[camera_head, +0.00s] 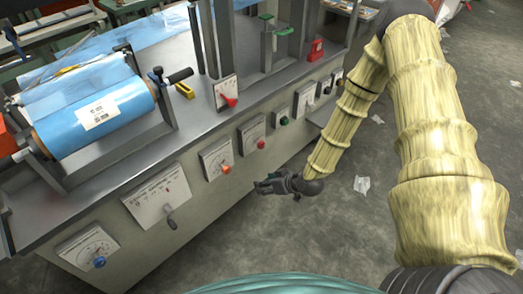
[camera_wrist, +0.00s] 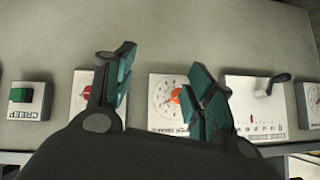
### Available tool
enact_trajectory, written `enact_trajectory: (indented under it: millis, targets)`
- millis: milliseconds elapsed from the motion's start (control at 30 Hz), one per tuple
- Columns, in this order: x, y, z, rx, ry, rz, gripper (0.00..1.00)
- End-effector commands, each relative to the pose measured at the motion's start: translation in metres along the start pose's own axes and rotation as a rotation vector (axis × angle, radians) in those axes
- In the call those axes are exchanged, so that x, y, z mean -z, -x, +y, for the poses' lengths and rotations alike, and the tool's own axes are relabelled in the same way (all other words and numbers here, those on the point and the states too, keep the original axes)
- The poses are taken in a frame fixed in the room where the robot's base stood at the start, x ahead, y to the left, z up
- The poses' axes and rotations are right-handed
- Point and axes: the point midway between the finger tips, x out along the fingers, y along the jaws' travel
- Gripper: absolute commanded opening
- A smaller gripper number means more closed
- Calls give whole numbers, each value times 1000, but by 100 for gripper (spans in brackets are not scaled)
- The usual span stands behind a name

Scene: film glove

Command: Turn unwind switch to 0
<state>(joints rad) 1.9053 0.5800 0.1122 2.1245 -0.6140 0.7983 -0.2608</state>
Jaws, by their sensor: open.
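A white plate (camera_head: 157,195) with small print, a row of marks and a dark grey lever (camera_head: 171,217) is on the cabinet front. The lever hangs down, tilted slightly. The same plate also shows right of my fingers in the wrist view (camera_wrist: 245,90), upside down, with its lever (camera_wrist: 272,85) and a red mark. The print is too small to tell if this is the unwind switch. My gripper (camera_head: 261,186) is open and empty in front of the cabinet, right of the lever and apart from it. In the wrist view its fingers (camera_wrist: 160,75) straddle part of the orange-knob dial's plate.
A blue film roll (camera_head: 95,110) lies on top. The floor in front is open.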

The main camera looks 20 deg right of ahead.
Motion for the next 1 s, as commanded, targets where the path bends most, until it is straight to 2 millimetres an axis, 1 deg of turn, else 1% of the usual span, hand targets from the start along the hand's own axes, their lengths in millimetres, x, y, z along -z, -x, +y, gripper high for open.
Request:
enact_trajectory:
  millis: [33,200,300,400,500,667,767,1000]
  targets:
    - [10,-8,17,-4,18,51,54]
    - [50,-15,63,-14,105,202,54]
    - [70,-14,85,-26,148,273,54]
    - [82,-12,101,-36,182,320,54]
    - [90,-9,111,-43,203,348,54]
    - [94,-12,114,-45,214,359,54]
    - [98,-22,114,-46,214,359,54]
    - [110,-58,114,-45,213,357,54]
